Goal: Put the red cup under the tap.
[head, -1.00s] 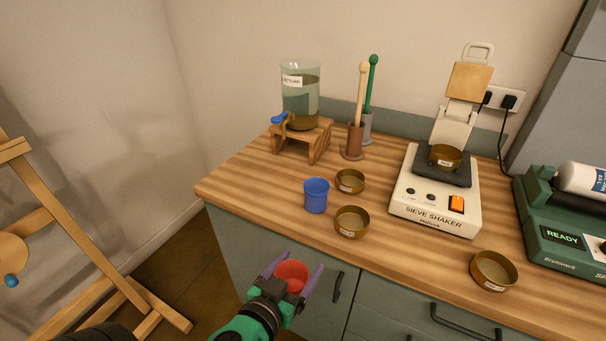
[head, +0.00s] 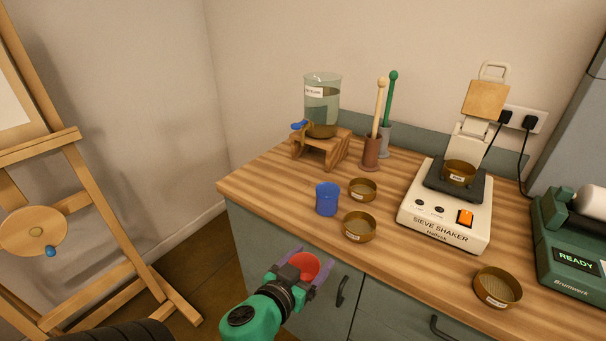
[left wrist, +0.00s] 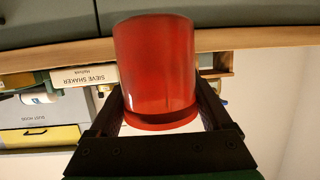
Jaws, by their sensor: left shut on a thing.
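The red cup (head: 306,265) is between the fingers of my left gripper (head: 306,272), which is shut on it in front of the table's near edge. In the left wrist view the cup (left wrist: 157,70) fills the middle, with a dark finger on each side. The tap (head: 299,125) has a blue handle and sits low on a glass vessel (head: 322,100) of liquid. The vessel stands on a small wooden stand (head: 333,147) at the back left of the table. No cup stands under the tap. My right gripper is not in view.
A blue cup (head: 327,199) stands on the wooden tabletop (head: 262,186), between the stand and the near edge. Brass sieves (head: 359,227) lie right of it. The sieve shaker (head: 446,213) is further right. The tabletop's left end is clear. A wooden easel (head: 85,190) stands left.

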